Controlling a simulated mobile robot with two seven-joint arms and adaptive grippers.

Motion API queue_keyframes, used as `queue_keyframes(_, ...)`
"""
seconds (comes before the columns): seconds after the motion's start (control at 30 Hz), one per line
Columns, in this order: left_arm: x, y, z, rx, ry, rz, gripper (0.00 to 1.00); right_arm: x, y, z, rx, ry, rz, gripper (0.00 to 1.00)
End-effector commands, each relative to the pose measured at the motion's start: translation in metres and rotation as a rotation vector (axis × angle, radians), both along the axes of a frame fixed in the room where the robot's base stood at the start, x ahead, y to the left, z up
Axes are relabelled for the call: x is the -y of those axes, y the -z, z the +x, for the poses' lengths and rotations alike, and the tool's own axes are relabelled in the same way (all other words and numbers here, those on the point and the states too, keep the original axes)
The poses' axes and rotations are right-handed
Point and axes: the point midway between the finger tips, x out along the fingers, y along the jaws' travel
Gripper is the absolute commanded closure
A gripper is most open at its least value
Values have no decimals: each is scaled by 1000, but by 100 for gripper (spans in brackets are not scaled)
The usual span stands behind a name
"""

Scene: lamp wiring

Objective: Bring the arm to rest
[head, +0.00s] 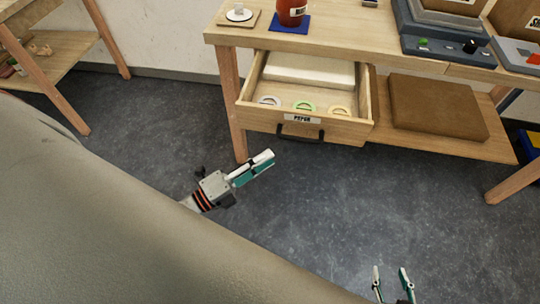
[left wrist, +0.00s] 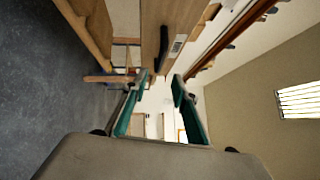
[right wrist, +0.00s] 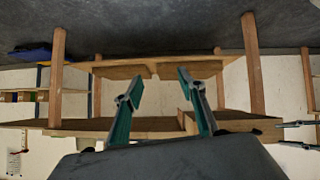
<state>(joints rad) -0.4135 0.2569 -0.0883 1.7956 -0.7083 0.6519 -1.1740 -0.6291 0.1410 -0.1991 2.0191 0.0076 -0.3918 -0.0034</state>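My left gripper (head: 268,161) is over the floor in front of the table, below and to the left of the open drawer (head: 305,124) in the head view. In the left wrist view its two teal-padded fingers (left wrist: 161,82) stand apart with nothing between them. My right gripper (head: 390,270) is at the bottom edge of the head view, low right, over the floor. Its fingers (right wrist: 160,76) are apart and empty in the right wrist view. Neither gripper touches any object that I can see.
The wooden table (head: 340,47) carries a red jar (head: 291,12) and a grey device (head: 440,35). The drawer holds several coloured rings and sticks out. A brown board (head: 437,107) lies on the lower shelf. The grey floor (head: 330,215) between the grippers is clear.

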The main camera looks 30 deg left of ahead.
Motion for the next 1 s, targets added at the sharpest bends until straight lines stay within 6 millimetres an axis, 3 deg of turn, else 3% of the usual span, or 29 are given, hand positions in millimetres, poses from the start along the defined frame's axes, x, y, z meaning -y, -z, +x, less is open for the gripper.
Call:
queue_keyframes(0.57,-1,1,0,-34,-15,-35,72,0,-3,1,3,0,0,60)
queue_keyframes(0.77,-10,20,-5,-335,-149,-353,72,-1,-18,6,16,4,9,60)
queue_keyframes(1.0,-5,76,-50,-837,-403,-913,72,-7,-28,0,5,3,31,60)
